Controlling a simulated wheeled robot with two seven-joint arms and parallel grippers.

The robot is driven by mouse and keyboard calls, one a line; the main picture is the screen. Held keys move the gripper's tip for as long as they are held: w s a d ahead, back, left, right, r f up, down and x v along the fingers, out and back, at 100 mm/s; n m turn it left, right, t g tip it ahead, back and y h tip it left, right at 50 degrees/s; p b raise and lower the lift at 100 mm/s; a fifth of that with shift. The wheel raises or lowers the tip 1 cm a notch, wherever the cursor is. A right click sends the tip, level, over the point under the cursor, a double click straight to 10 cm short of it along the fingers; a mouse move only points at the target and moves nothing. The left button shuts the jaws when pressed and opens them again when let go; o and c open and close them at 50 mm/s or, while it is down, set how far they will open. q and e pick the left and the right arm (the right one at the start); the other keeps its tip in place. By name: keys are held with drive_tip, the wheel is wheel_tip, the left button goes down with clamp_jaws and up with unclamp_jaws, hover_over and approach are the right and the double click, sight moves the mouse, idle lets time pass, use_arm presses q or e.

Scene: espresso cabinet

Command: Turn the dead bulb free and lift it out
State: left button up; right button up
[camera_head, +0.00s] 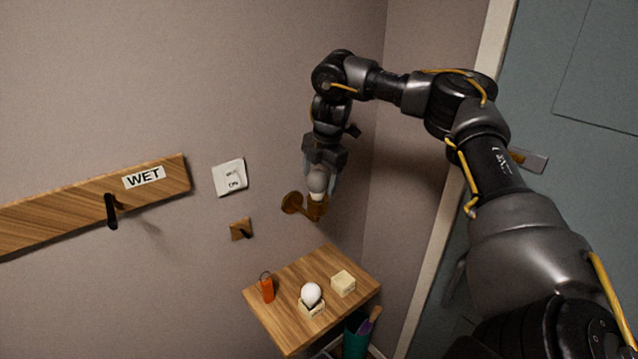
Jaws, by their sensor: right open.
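The dead bulb (317,182) is a greyish globe seated upright in a brass wall lamp (292,203) on the wall. My right gripper (320,178) comes down from above, with its fingers on either side of the bulb. Its jaws are open, and whether a finger touches the glass cannot be told. A white bulb (311,293) sits in a small pale holder (312,309) on a wooden shelf below. My left gripper is not in view.
The wooden shelf (280,325) also carries an orange tag-like item (267,290) and a pale block (343,283). A switch plate (230,177), a small wooden hook (241,229) and a rail marked WET (60,205) are on the wall. A door (590,150) is at right.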

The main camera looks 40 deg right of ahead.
sight(319, 185)
drive_tip(key=shift+w+a+f, duration=0.1)
drive_tip(key=shift+w+f, duration=0.05)
drive_tip(key=shift+f, duration=0.65)
drive_tip(key=shift+w+f, duration=0.1)
drive_tip(key=shift+f, duration=0.65)
drive_tip(key=shift+s+r, duration=0.1)
drive_tip(key=shift+s, duration=0.05)
drive_tip(key=c, duration=1.1)
drive_tip(key=shift+o, duration=0.2)
drive_tip(key=shift+n, duration=1)
drive_tip(key=shift+r, duration=3.7)
